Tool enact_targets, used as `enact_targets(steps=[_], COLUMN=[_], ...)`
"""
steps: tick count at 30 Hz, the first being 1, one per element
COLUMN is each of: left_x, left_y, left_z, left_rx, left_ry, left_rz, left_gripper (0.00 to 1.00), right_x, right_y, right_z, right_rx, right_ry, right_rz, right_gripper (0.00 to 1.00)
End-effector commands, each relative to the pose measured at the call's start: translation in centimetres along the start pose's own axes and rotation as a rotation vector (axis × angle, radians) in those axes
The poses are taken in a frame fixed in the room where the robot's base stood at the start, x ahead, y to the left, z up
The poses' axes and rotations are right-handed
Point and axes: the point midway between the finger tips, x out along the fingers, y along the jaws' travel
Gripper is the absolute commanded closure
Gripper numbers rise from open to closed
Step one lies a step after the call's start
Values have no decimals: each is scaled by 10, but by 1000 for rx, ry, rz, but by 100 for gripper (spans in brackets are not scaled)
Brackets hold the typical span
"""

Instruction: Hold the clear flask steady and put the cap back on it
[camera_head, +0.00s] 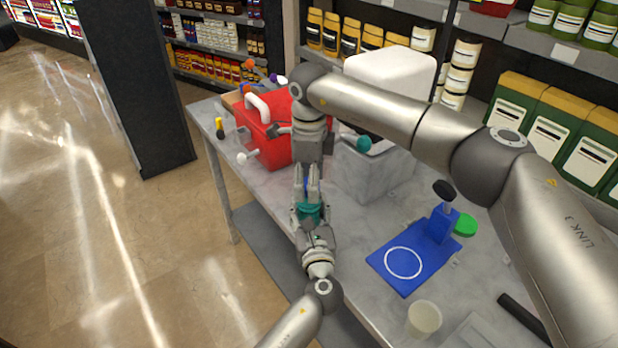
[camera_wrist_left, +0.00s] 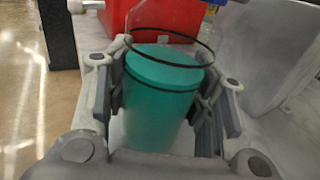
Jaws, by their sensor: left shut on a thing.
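The clear flask (camera_wrist_left: 160,85), teal inside with dark rings around it, stands between the fingers of my left gripper (camera_wrist_left: 165,110). The left gripper is shut on it, and its top looks open in the left wrist view. In the head view, the flask (camera_head: 309,213) is near the table's left edge. My right gripper (camera_head: 306,188) points down from above, just over the flask. A small blue piece, seemingly the cap (camera_head: 306,184), shows between its fingers. The fingers mostly cover it, and their grip on it is unclear. A bit of blue also shows at the top edge of the wrist view.
A red box (camera_head: 265,137) stands behind the grippers, and a grey block-like container (camera_head: 365,172) to their right. A blue stand (camera_head: 413,258), a green disc (camera_head: 465,224) and a pale cup (camera_head: 424,318) are further right. The grey table (camera_head: 345,240) is bare between the flask and stand.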

Motion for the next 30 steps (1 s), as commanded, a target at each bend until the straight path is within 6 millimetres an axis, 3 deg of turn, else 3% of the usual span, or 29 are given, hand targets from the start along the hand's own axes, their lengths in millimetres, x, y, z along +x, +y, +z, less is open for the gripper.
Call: enact_targets(steps=[1, 11, 17, 30], left_x=[0, 0, 0, 0], left_y=[0, 0, 0, 0], left_z=[0, 0, 0, 0], left_rx=[0, 0, 0, 0], left_ry=[0, 1, 1, 1], left_rz=[0, 0, 0, 0], left_gripper=[100, 100, 100, 100], right_x=[0, 0, 0, 0], right_y=[0, 0, 0, 0], right_z=[0, 0, 0, 1], right_rx=[0, 0, 71, 712], right_ry=[0, 0, 0, -1], right_rz=[0, 0, 0, 0], right_gripper=[49, 91, 92, 92])
